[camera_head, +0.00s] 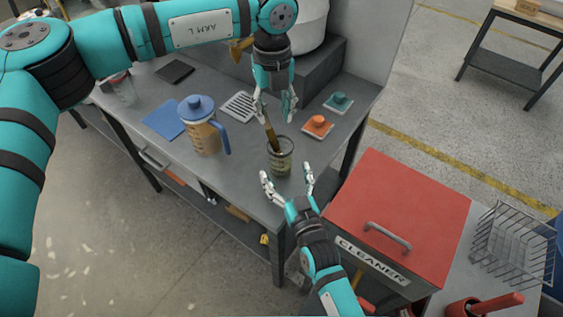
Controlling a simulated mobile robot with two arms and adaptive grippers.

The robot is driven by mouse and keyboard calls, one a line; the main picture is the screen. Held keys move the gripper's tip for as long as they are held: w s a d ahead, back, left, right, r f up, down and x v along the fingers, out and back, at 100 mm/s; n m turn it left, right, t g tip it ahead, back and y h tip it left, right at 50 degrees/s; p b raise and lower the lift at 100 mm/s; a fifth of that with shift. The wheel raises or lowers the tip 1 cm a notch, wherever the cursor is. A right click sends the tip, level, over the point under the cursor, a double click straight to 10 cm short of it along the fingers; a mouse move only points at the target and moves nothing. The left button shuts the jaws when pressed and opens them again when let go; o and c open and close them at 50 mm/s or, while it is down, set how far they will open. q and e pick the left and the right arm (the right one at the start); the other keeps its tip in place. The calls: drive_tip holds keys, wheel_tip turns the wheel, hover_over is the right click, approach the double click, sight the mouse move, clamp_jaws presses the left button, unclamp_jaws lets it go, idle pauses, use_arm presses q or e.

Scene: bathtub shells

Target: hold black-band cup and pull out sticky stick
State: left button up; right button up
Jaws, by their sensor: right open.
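The black-band cup (283,165) stands upright near the front right corner of the grey workbench. It is see-through with a dark rim band and something greenish inside. The brown sticky stick (272,134) leans out of the cup, tilted up to the left. My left gripper (274,108) points down above the cup with its fingers apart. The stick's upper end is close to its left finger; I cannot tell if they touch. My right gripper (288,180) is open just in front of the cup, with its fingers apart and nothing between them.
A blue-lidded pitcher (203,132) stands left of the cup. Orange (318,126) and green (339,102) knobbed pieces lie to the right, behind the cup. A large red-lidded cleaner box (400,205) stands at the right, near a wire basket (513,245).

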sight(284, 171)
drive_tip(key=shift+x, duration=2)
drive_tip(key=shift+c, duration=0.2)
drive_tip(key=c, duration=1.3)
